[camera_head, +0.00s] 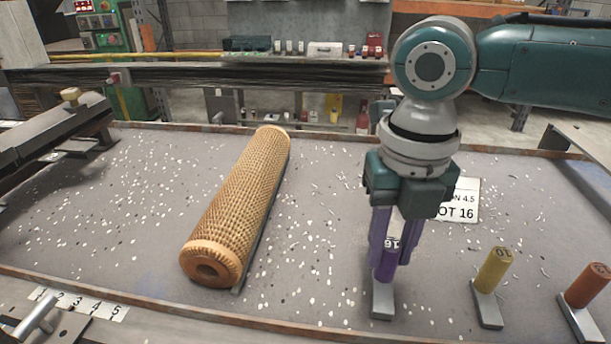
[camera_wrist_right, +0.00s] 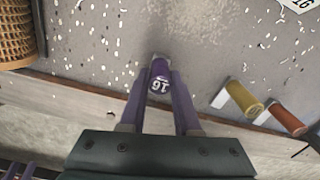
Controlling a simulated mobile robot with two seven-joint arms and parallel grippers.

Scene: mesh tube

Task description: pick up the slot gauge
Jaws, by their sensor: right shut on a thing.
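The slot gauge with a purple handle marked 16 (camera_head: 386,270) stands at the front of the table, right of centre, its flat grey foot (camera_head: 382,303) pointing toward me. My right gripper (camera_head: 391,256) comes down from above and is shut on the purple handle, one purple finger on each side. In the right wrist view, the 16 label on the gauge (camera_wrist_right: 159,86) shows between the fingers. The foot looks to be at table level; I cannot tell whether it touches. My left gripper is not in view.
A yellow-handled gauge marked 10 (camera_head: 493,270) and an orange-handled gauge (camera_head: 588,286) stand to the right. A long tan mesh tube (camera_head: 240,205) lies left of centre. A white card reading 16 (camera_head: 465,200) lies behind the gripper. White flecks are scattered over the grey table (camera_head: 330,170).

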